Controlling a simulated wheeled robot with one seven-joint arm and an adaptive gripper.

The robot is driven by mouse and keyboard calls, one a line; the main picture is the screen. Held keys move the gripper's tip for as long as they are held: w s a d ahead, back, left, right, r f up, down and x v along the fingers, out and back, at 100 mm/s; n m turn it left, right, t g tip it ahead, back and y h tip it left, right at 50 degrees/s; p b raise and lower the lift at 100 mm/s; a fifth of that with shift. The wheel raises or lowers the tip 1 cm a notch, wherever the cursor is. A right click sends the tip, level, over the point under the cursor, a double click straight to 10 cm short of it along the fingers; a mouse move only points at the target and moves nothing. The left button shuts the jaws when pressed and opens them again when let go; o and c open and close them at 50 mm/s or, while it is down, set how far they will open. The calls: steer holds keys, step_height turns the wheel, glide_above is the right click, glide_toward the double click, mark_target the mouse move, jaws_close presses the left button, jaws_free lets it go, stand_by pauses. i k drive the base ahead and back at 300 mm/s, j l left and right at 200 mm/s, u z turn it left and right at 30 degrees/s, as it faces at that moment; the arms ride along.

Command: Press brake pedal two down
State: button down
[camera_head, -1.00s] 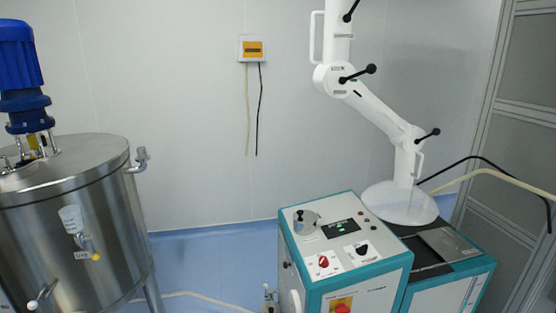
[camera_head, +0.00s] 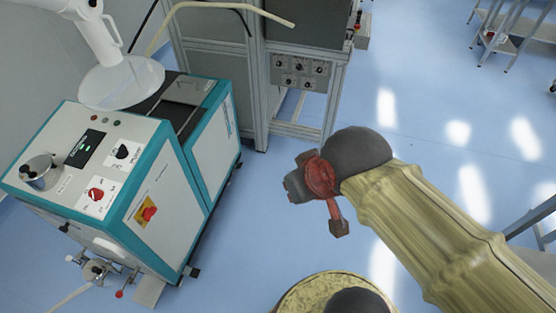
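The white and teal machine cabinet (camera_head: 185,200) stands on the floor at the left. Low at its front edge are small metal fittings (camera_head: 95,270), a small red knob (camera_head: 119,294) and a flat light plate (camera_head: 148,290). A dark caster (camera_head: 192,271) shows under its near right corner. I cannot tell which of these is brake pedal two. My gripper (camera_head: 312,190), dark grey and red at the end of my yellowish arm, is over open floor right of the cabinet and apart from it. Its fingers are too small and angled to read.
A grey-framed cabinet (camera_head: 295,70) stands behind. The white extraction hood (camera_head: 122,82) is over the machine's rear. Shelving (camera_head: 512,25) is at the far right. Blue floor (camera_head: 250,230) is clear between the machine and my arm.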

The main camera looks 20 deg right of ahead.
mark_target(239, 166)
steer(key=z, duration=0.15)
steer(key=i+l+u, duration=0.1)
steer(key=u, duration=0.7)
steer(key=i+l+u, duration=0.2)
steer(key=l, duration=0.15)
steer(key=i+l+u, duration=0.15)
steer(key=l, duration=0.2)
steer(key=i+l+u, duration=0.2)
steer(key=l, duration=0.15)
steer(key=l+u, duration=0.15)
steer(key=l, duration=0.25)
steer(key=i+l+u, duration=0.2)
steer(key=l, duration=0.25)
steer(key=i+l, duration=0.1)
steer(key=l, duration=0.75)
steer(key=i+l, duration=0.15)
steer(key=l, duration=0.3)
